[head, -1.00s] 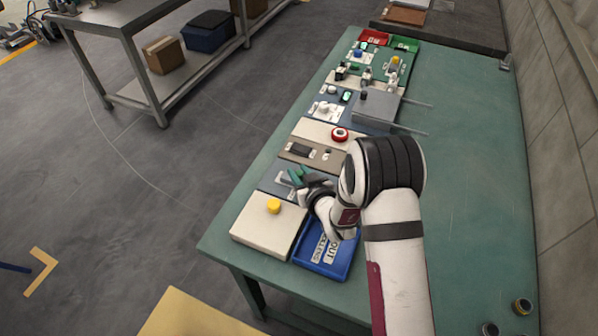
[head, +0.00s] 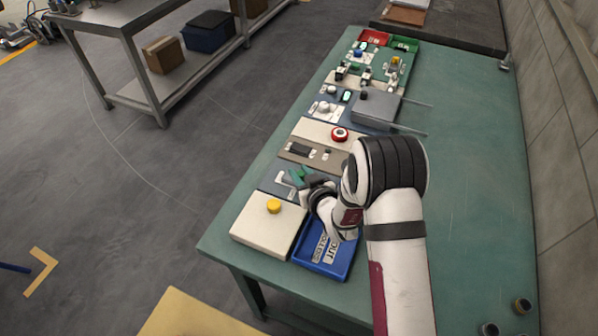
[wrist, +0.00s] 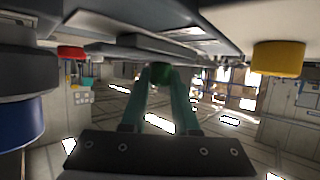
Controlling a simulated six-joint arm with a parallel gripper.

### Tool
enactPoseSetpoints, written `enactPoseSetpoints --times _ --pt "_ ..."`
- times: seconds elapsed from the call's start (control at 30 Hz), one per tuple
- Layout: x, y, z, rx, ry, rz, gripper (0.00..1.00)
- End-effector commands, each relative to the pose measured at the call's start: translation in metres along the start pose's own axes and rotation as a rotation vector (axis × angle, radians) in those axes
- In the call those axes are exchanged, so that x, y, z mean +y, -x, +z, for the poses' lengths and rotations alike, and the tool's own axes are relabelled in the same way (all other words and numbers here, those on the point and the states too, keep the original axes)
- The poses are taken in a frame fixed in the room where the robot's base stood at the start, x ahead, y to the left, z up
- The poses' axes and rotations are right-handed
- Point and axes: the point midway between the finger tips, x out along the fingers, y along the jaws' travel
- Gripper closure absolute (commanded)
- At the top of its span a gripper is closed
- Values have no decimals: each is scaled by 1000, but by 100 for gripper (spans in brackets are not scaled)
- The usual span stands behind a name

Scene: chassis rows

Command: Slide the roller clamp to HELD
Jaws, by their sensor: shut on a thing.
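My gripper (head: 299,175) is low over the blue-grey panel (head: 270,184), between the beige panel with the slotted black part and the cream block with the yellow button. In the wrist view its two green fingers (wrist: 161,78) converge on a small dark green piece, which I take to be the roller clamp (wrist: 162,72), and are shut on it. A pale bracket-shaped part lies just left of the fingers in the head view. My wrist hides much of this panel, and I cannot read any HELD mark.
The cream block with a yellow button (head: 273,207) and a blue tray (head: 325,272) with labelled plates lie close in front. A red round button (head: 339,134) and a grey box (head: 376,108) with rods stand farther back.

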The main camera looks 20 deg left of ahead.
Motion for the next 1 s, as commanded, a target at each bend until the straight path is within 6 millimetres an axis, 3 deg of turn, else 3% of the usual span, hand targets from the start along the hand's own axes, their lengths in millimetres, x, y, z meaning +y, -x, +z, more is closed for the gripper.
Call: enactPoseSetpoints --times 0.2,0.47,0.5,0.63,1.0 --pt "20 19 7 1 2 1 100" --pt "22 20 8 0 -1 4 100" --pt "23 20 8 0 -2 5 64" --pt "22 20 8 0 -1 4 41" --pt "22 26 8 1 0 2 41"
